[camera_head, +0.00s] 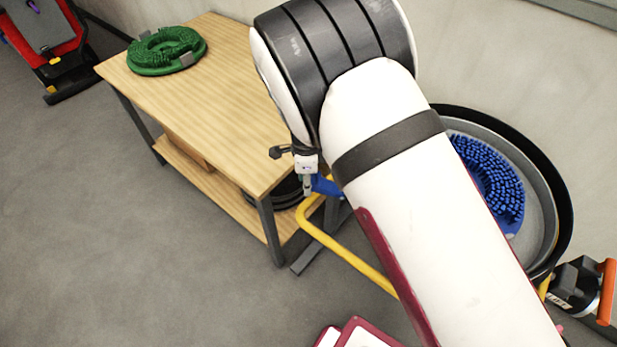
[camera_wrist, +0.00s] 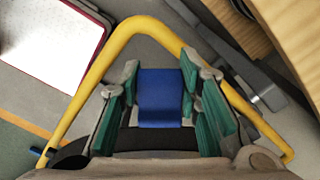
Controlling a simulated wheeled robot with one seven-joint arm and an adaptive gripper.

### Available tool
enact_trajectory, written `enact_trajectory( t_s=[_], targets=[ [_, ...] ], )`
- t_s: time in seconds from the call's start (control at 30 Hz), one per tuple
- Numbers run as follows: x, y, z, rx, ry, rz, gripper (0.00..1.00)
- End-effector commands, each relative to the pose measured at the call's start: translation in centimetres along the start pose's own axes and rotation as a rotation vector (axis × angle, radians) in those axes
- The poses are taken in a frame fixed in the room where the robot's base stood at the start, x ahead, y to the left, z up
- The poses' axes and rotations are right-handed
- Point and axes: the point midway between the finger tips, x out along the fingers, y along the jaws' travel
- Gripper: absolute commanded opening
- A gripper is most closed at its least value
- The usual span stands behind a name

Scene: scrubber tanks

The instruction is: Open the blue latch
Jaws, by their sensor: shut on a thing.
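The blue latch (camera_wrist: 160,98) is in the middle of the wrist view, beside a bent yellow bar (camera_wrist: 100,68). My gripper (camera_wrist: 160,82) has its green-padded fingers on either side of the latch and is shut on it. In the head view a small blue part (camera_head: 325,186) shows just below my wrist, next to the yellow bar (camera_head: 345,257). My arm covers most of my gripper and the area around the latch there.
A wooden table (camera_head: 215,95) with a green round brush (camera_head: 166,51) stands on the left, close to my wrist. A round tank with a blue brush (camera_head: 490,180) is on the right, partly behind my arm. Grey floor (camera_head: 110,240) is clear at lower left.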

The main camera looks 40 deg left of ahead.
Motion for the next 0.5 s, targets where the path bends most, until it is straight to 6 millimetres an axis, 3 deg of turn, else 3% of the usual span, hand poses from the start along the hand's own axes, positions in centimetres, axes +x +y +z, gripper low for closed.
enact_trajectory(
  t_s=[0.47, 0.5],
  targets=[
    [0.36, 0.15, 0.62, 0.001, -0.009, 0.002, 0.00],
    [0.37, 0.16, 0.63, 0.000, -0.009, 0.002, 0.35]
  ],
)
